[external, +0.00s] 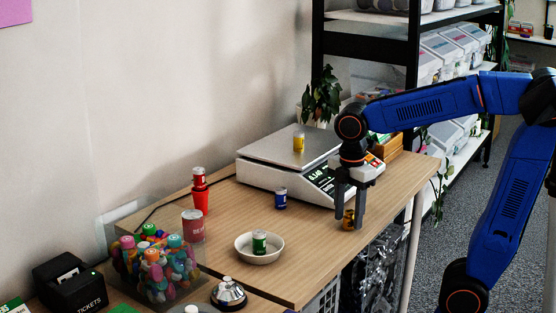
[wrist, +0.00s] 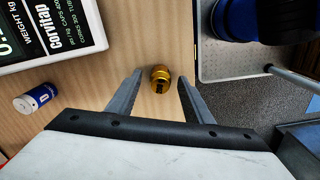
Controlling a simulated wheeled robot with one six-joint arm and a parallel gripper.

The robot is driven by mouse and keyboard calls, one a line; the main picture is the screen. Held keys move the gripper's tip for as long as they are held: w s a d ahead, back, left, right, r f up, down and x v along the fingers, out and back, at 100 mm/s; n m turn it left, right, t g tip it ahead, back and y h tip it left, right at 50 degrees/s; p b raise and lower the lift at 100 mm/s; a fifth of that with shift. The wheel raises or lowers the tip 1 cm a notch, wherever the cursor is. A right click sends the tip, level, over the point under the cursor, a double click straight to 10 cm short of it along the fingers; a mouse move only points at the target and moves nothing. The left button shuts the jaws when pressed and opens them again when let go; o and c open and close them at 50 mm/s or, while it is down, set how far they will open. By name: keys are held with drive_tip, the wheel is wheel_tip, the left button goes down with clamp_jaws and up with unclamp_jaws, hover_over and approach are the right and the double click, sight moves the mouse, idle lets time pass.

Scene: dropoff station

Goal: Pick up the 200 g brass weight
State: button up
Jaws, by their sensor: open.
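The brass weight (external: 348,220) is a small gold cylinder with a knob, standing on the wooden table near its right edge. In the wrist view the brass weight (wrist: 160,79) lies between the two fingertips, slightly beyond them, with bare wood on both sides. My gripper (external: 349,223) points down over it from above, its fingers on either side of the weight. In the wrist view my gripper (wrist: 159,77) is open, and neither finger appears to touch the weight. The marking on the weight is too small to read.
The wooden table (external: 300,275) is bare between bowl and weight.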

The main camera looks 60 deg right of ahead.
clamp_jaws()
